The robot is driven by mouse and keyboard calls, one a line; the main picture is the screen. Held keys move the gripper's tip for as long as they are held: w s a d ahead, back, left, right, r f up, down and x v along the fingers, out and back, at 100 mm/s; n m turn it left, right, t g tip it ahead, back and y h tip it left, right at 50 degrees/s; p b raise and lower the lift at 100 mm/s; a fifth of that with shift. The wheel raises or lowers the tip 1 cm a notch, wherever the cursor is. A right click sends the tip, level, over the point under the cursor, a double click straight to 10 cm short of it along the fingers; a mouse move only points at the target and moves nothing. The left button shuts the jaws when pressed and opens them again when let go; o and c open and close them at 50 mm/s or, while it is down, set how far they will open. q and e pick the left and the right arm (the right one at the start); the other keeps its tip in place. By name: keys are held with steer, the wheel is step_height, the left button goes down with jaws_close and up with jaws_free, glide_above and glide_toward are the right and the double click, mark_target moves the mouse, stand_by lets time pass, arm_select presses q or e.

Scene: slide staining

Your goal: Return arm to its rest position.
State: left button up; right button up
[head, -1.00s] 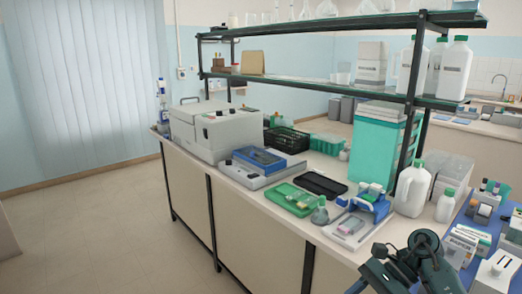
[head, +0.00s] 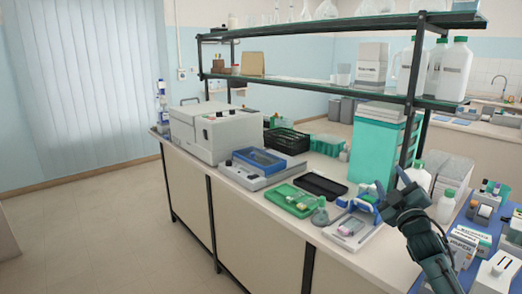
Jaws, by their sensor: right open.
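My right arm comes in from the bottom right, and its dark gripper (head: 388,183) is in front of the bench's right part. Its jaws are open, the fingertips point up and away, and nothing shows between them. My left gripper is not in view.
A white tray with a small block (head: 352,228), a green tray (head: 288,200), a small flask (head: 320,215) and a black tray (head: 320,184) lie on the bench. A shelf (head: 350,88) stands above. Boxes (head: 463,243) crowd the right. The floor at left is clear.

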step_height(320, 180, down, 8)
steer(key=d+m+g+h, duration=0.2)
steer(key=m+g, duration=0.2)
steer(key=m, duration=0.4)
steer(key=s+a+f+n+g+y, duration=0.1)
steer(key=s+a+f, duration=0.45)
steer(key=f, duration=0.25)
steer(key=s+a+f+g+y, duration=0.1)
steer(key=s+a+f+g, duration=0.1)
steer(key=s+a+f, duration=0.35)
steer(key=s+a+f+g+y, duration=0.1)
steer(key=s+a+f, duration=0.2)
steer(key=s, duration=0.6)
steer(key=s+a+f+g+y, duration=0.1)
steer(key=s+a+f, duration=0.2)
steer(key=s, duration=0.6)
steer(key=s+a+f+g+y, duration=0.1)
steer(key=s+a+f, duration=0.3)
steer(key=s, duration=0.6)
steer(key=shift+f+g, duration=0.4)
steer(key=shift+f, duration=0.45)
